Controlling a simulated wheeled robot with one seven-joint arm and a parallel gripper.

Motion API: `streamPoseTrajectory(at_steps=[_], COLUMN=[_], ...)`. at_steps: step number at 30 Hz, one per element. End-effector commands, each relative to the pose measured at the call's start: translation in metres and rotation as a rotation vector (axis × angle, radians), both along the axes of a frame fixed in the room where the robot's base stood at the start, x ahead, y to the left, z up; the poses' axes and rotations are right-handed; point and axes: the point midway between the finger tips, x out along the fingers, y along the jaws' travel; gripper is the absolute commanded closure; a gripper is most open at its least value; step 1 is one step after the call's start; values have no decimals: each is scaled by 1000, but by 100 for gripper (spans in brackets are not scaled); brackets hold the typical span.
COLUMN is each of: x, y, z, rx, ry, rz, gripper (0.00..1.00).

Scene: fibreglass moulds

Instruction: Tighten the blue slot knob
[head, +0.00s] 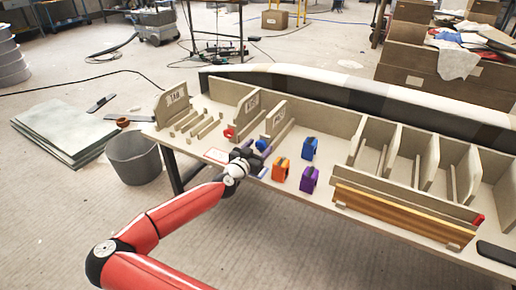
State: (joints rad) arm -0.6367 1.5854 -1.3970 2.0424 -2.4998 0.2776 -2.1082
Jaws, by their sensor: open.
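A small round blue knob (262,145) shows near the low end of the upright divider boards on the left part of the bench. My gripper (255,159) is open beside it, just below it in the picture, and partly covers that spot. I cannot tell whether the fingers touch the knob. A purple piece (268,153) shows close to the fingers. A blue block (309,148) with a dark notch on top stands apart, to the right of my gripper.
An orange block (281,169) and a purple block (309,180) stand near the bench's front edge, right of my gripper. A red round piece (228,133) lies to the left. Divider boards (275,120) rise behind. A grey bin (134,158) stands on the floor.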

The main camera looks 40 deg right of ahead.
Motion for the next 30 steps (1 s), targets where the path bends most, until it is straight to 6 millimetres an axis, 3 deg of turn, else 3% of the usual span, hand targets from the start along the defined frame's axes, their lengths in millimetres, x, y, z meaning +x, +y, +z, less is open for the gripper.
streamPoseTrajectory(at_steps=[6,17,30], x=[0,0,0], y=[-1,0,-1], z=[0,0,1], rx=[0,0,47], ry=[0,0,-115], rz=[0,0,-1], gripper=[41,86,86])
